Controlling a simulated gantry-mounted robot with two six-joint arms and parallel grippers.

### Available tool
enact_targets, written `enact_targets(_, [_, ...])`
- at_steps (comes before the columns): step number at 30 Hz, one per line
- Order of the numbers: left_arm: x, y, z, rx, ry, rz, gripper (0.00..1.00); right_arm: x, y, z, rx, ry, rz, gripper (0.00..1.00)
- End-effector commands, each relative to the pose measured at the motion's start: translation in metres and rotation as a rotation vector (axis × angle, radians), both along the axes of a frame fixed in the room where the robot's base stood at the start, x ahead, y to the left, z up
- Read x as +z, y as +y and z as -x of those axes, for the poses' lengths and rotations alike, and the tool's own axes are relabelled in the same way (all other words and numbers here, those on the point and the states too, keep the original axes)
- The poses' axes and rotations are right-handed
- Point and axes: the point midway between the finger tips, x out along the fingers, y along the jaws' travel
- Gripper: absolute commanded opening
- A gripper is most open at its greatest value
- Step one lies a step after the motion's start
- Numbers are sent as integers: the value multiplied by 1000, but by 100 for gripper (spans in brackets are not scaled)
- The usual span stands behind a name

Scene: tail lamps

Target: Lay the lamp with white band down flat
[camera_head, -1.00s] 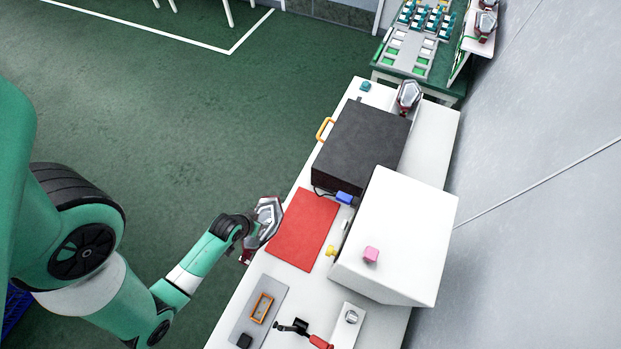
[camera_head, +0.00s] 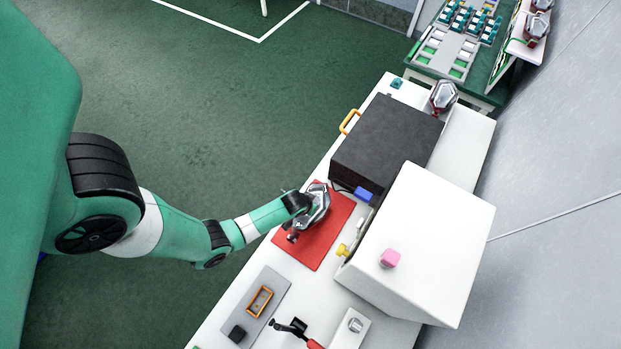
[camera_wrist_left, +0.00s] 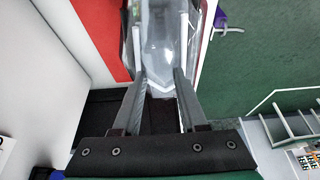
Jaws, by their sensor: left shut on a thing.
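My left gripper (camera_head: 304,206) is shut on a tail lamp (camera_head: 319,203) with a clear-and-grey lens and dark red edges. It holds the lamp over the red mat (camera_head: 322,250); whether they touch is unclear. In the left wrist view the lamp (camera_wrist_left: 165,45) lies between the two grey fingers of the gripper (camera_wrist_left: 160,88), with the red mat (camera_wrist_left: 100,30) to its left. I cannot clearly make out a white band on it. Another tail lamp (camera_head: 443,96) stands at the far end of the bench, behind the black box. My right gripper is out of view.
The black box (camera_head: 385,145) with an orange handle stands beyond the mat. A grey plate (camera_head: 250,310) with an orange frame and a red-handled clamp (camera_head: 298,330) lie nearer.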

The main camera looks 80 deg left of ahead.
Motion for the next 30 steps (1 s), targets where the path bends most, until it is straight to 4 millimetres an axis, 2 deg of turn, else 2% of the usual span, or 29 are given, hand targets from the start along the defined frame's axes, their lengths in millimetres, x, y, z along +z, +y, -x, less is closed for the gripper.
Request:
enact_targets(1, [-14, 0, 1, 0, 2, 1, 0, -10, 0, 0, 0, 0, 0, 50])
enact_targets(3, [-19, 0, 1, 0, 1, 0, 0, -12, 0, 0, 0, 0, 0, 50])
enact_targets(14, [-21, 0, 1, 0, -1, -1, 0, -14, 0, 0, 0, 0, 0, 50])
enact_targets(15, [-20, 0, 1, 0, 1, 1, 47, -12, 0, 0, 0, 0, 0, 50])
enact_targets(19, [-20, 0, 1, 0, 1, 1, 71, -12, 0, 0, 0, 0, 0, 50])
enact_targets(27, [-20, 0, 1, 0, 1, 1, 72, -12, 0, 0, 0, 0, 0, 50])
enact_targets(30, [-14, 0, 1, 0, 1, 1, 72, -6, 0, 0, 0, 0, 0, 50])
